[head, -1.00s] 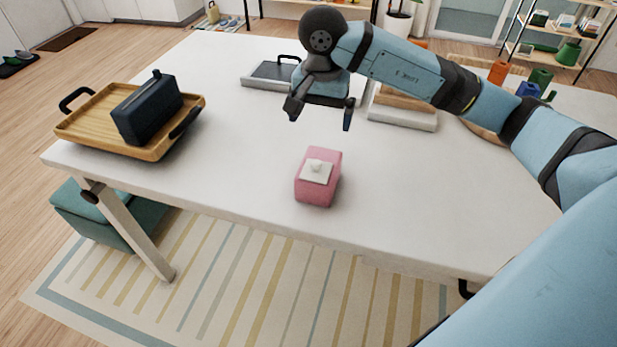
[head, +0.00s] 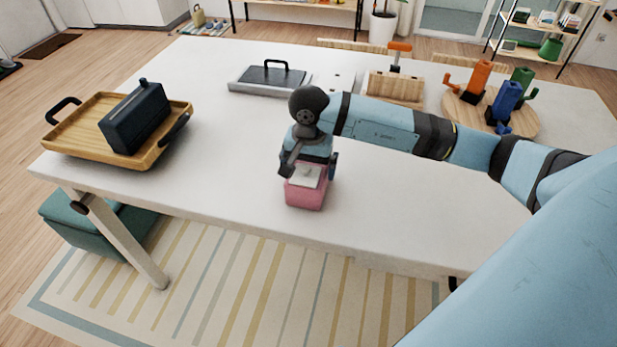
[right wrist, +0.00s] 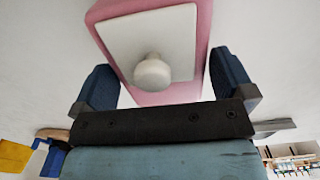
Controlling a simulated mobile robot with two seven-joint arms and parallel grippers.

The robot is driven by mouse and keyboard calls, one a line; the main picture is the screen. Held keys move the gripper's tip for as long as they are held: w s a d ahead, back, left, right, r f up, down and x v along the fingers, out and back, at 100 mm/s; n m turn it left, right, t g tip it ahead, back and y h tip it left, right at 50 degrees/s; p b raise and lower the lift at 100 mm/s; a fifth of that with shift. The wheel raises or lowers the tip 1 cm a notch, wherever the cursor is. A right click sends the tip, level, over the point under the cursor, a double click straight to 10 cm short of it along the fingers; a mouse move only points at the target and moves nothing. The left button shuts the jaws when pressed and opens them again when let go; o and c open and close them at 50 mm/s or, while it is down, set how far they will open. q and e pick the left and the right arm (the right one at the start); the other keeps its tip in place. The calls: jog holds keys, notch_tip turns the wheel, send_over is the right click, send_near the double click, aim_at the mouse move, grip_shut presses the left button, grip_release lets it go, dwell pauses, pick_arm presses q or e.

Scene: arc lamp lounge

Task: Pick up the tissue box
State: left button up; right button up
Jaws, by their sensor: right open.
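The tissue box (head: 304,197) is pink with a white top plate and stands on the white table near its front edge. In the right wrist view the tissue box (right wrist: 204,30) shows its white plate and a round white knob. My right gripper (head: 306,172) is over the back part of the box, and its palm hides part of it. In the right wrist view my right gripper (right wrist: 165,82) is open, with one finger on each side of the box and light gaps showing between. My left gripper is not in view.
A wooden tray (head: 72,138) with a dark box (head: 136,118) stands at the left. Behind are a grey tray with a black handle (head: 268,76), a wooden box (head: 396,88) and a round board (head: 455,108) with coloured pieces.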

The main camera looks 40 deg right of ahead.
jog(key=shift+c, duration=0.2)
jog(key=c, duration=0.7)
jog(key=shift+c, duration=0.4)
jog(key=shift+r, duration=0.2)
